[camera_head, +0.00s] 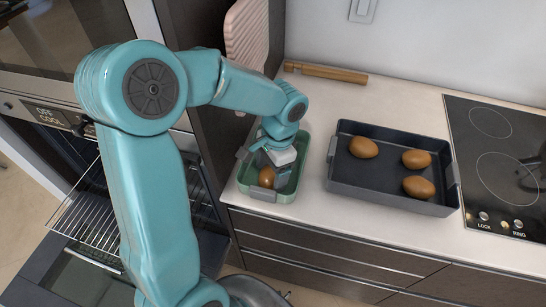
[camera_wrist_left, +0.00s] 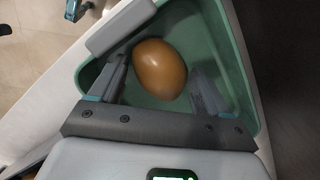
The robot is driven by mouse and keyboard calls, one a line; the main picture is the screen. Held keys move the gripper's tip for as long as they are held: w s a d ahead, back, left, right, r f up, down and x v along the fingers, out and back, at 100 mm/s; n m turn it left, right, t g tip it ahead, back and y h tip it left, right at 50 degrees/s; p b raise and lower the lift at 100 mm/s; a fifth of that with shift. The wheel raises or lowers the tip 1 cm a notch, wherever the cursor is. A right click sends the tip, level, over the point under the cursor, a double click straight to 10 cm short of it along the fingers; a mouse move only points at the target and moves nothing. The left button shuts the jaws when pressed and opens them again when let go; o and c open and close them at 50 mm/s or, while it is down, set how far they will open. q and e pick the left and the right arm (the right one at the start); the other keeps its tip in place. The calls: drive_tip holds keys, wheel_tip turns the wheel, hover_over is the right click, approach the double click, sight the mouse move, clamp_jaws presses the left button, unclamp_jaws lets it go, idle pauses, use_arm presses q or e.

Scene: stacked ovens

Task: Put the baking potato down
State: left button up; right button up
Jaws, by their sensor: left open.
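The brown baking potato (camera_head: 267,177) lies in a green dish (camera_head: 286,196) on the counter. In the left wrist view the potato (camera_wrist_left: 160,68) rests on the floor of the green dish (camera_wrist_left: 240,62). My left gripper (camera_head: 267,164) reaches down into the dish from above. Its two dark fingers (camera_wrist_left: 162,88) are spread, one on each side of the potato, with a visible gap at least on the right. A small dark and teal shape at the right edge of the head view may be part of my right gripper; its jaws cannot be made out.
A dark roasting tray (camera_head: 388,198) with three brown potatoes stands right of the dish. A hob (camera_head: 505,165) lies further right. A rolling pin (camera_head: 326,73) lies at the back. A pink ridged board (camera_head: 246,32) stands behind the dish. An oven rack (camera_head: 90,208) sticks out at left.

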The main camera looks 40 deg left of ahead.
use_arm(q)
wheel_tip(320, 180, up, 12)
drive_tip(key=w, duration=0.1)
drive_tip(key=shift+w+d+f+p, duration=0.25)
drive_tip(key=shift+p, duration=0.05)
drive_tip(key=shift+w, duration=0.1)
idle(0.3)
